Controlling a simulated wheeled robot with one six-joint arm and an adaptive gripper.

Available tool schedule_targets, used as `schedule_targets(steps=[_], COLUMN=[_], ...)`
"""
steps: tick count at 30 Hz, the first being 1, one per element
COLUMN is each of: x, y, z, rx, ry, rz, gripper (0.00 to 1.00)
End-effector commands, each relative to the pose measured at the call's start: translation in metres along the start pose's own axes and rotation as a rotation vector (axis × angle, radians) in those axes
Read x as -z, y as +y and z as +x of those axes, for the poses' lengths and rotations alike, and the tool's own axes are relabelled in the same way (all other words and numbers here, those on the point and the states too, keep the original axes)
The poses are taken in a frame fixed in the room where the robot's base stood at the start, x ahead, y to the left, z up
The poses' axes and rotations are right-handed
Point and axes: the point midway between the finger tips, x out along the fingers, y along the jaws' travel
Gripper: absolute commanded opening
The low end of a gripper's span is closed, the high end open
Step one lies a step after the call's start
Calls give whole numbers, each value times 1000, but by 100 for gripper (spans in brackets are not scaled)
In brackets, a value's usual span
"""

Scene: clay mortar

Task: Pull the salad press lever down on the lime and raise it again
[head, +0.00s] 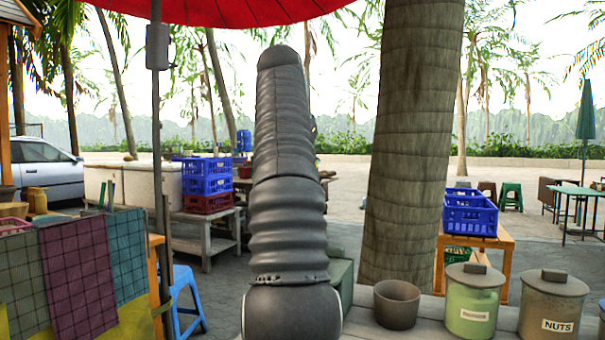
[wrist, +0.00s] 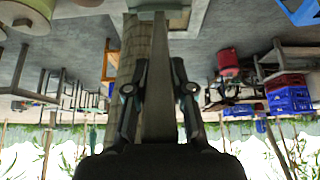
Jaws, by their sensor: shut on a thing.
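In the head view my own grey arm stands upright in the middle and hides the gripper and lever. A grey-green block (head: 341,285) shows partly behind the arm; I cannot tell if it is part of the press. The lime is not visible in either view.
On the counter right of my arm stand a dark cup (head: 397,305), a green-filled jar (head: 472,303) and a NUTS jar (head: 553,308). A thick palm trunk (head: 410,140) rises behind. A parasol pole (head: 157,200) and cloth-draped stall (head: 80,265) are at left.

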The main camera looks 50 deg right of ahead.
Motion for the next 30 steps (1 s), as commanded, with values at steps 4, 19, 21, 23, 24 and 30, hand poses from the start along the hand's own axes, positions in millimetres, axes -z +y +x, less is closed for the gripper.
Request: schedule_targets(steps=[4,19,21,23,24,30], x=[0,0,0,0,0,-1], y=[0,0,0,-1,-1,-2], z=[2,1,1,1,1,0], rx=[-1,0,0,0,0,1], ry=[-6,-3,-3,-2,-2,2], rz=[-1,-1,-1,-1,-1,-2], gripper=[0,48,48,48,48,48])
